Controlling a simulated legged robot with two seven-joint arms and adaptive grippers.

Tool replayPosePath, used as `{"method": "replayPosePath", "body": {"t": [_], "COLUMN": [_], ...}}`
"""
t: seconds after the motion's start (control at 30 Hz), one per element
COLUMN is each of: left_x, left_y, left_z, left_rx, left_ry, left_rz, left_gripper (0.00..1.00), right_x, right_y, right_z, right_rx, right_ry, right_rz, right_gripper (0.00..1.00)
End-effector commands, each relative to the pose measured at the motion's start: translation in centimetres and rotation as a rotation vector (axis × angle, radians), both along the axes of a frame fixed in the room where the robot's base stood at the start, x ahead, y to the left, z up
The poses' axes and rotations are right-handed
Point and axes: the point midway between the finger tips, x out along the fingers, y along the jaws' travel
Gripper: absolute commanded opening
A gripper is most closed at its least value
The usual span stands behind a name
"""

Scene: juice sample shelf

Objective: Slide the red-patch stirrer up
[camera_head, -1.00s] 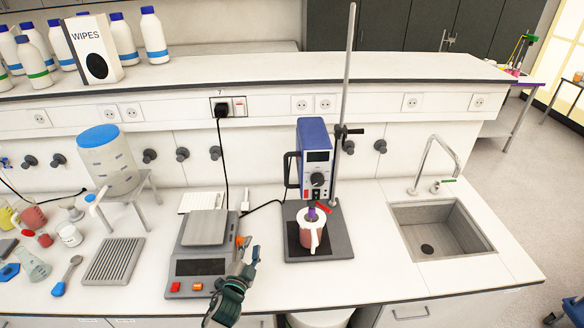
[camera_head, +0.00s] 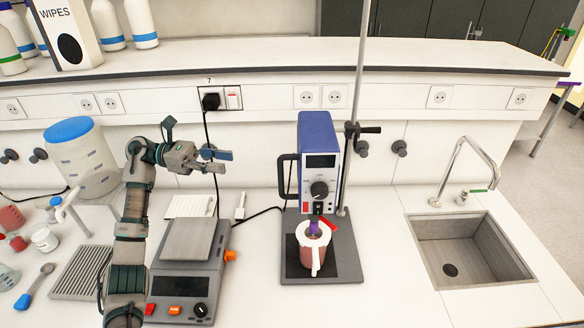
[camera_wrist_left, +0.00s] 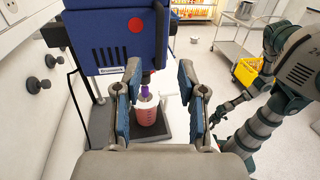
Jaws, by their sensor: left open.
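The stirrer (camera_head: 316,165) is a blue and white box with a black display and knob, clamped on a tall metal rod above a dark base plate (camera_head: 347,265). In the left wrist view its blue housing (camera_wrist_left: 110,40) shows a round red patch (camera_wrist_left: 136,25) on the side. A jug of reddish liquid (camera_head: 306,256) stands on the plate, with a purple part reaching into it. My left gripper (camera_head: 224,161) is open and empty, left of the stirrer and apart from it. In the left wrist view its fingers frame the jug below the housing.
A balance (camera_head: 187,264) stands below my left gripper. A black handle (camera_head: 284,176) sticks out on the stirrer's left, and a clamp knob (camera_head: 370,130) on its right. A sink (camera_head: 470,250) is at the right. A blue-lidded container (camera_head: 82,160) stands at the left.

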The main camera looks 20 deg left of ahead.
Motion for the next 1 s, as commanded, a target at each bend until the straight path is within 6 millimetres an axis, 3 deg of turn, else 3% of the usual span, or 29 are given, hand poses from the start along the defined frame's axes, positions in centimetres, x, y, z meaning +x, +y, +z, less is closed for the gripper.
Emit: {"method": "replayPosePath", "body": {"t": [0.17, 0.63, 0.77, 1.0], "left_x": [0.2, 1.2, 1.4, 1.6], "left_y": [-1.9, -14.4, -16.0, -16.3], "left_z": [-0.2, 0.0, -0.1, -0.3], "left_rx": [-0.006, 0.002, -0.001, -0.009], "left_ry": [0.003, 0.003, 0.004, 0.005], "left_rz": [-0.002, -0.003, -0.001, 0.001], "left_gripper": [0.4, 0.4, 0.4, 0.4], "right_x": [-0.3, -2.9, -3.6, -4.1], "right_y": [0.3, -0.7, -0.7, -0.4], "right_z": [0.0, -1.6, -1.8, -1.9], "right_rx": [-0.004, 0.003, 0.001, -0.006], "right_ry": [0.003, 0.016, 0.019, 0.022], "right_rz": [-0.001, 0.004, 0.005, 0.005], "right_gripper": [0.4, 0.4, 0.4, 0.4]}}
